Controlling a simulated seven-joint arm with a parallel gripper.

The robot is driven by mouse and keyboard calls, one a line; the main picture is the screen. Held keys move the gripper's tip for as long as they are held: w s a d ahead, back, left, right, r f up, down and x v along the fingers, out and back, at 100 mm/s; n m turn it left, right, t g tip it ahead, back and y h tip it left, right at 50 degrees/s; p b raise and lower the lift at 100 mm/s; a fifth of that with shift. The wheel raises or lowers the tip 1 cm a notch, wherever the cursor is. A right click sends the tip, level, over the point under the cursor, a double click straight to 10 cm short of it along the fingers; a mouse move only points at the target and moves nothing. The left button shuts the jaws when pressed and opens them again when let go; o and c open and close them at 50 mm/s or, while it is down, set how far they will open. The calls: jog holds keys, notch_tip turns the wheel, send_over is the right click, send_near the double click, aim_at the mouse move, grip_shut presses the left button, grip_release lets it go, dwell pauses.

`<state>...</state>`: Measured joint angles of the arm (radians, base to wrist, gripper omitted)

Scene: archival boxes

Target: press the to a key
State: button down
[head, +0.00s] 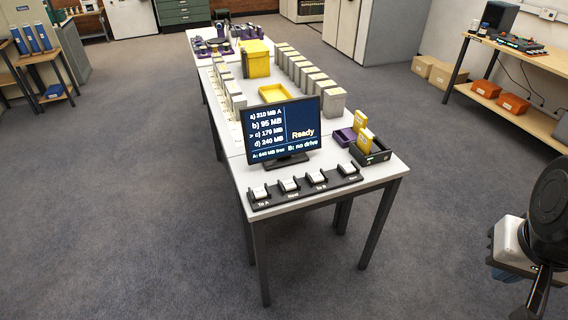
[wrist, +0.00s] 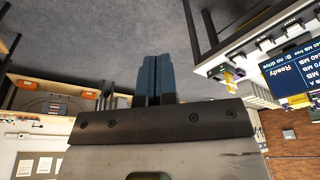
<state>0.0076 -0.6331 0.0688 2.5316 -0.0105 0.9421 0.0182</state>
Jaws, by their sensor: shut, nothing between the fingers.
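The To A key (head: 260,192) is the leftmost white key on a black key bar (head: 306,186) at the front edge of the white table. The monitor (head: 282,132) behind the bar lists sizes a to d, with a mark at c, and reads "Ready". Its bottom line shows A with 640 MB free and B with no drive. My gripper (wrist: 157,62) is shut and empty in the wrist view, its dark fingers together over the floor. The key bar (wrist: 265,43) appears upside down at upper right there, apart from the fingers. My fingertips do not show in the head view.
A dark tray (head: 372,157) with a yellow cartridge stands right of the monitor, beside a purple tray (head: 345,137). Grey boxes, a yellow tray (head: 273,93) and a yellow bin (head: 256,60) stand behind. A wooden shelf unit (head: 500,95) stands at right. Open floor lies between.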

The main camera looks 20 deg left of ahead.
jog(key=shift+w, duration=0.1)
jog(key=w+a+f+m+g, duration=0.1)
jog(key=w+a+m, duration=0.4)
jog(key=w+a, duration=1.75)
jog(key=w+a+f+m, duration=0.1)
jog(key=a+f, duration=0.4)
jog(key=a, duration=0.6)
jog(key=w+a+f+m+g, duration=0.1)
jog(key=a+f, duration=0.4)
jog(key=a, duration=0.6)
jog(key=w+a+f+m, duration=0.1)
jog(key=a+f, duration=0.4)
jog(key=a, duration=0.6)
jog(key=shift+a+m+g, duration=0.3)
jog(key=shift+m, duration=0.1)
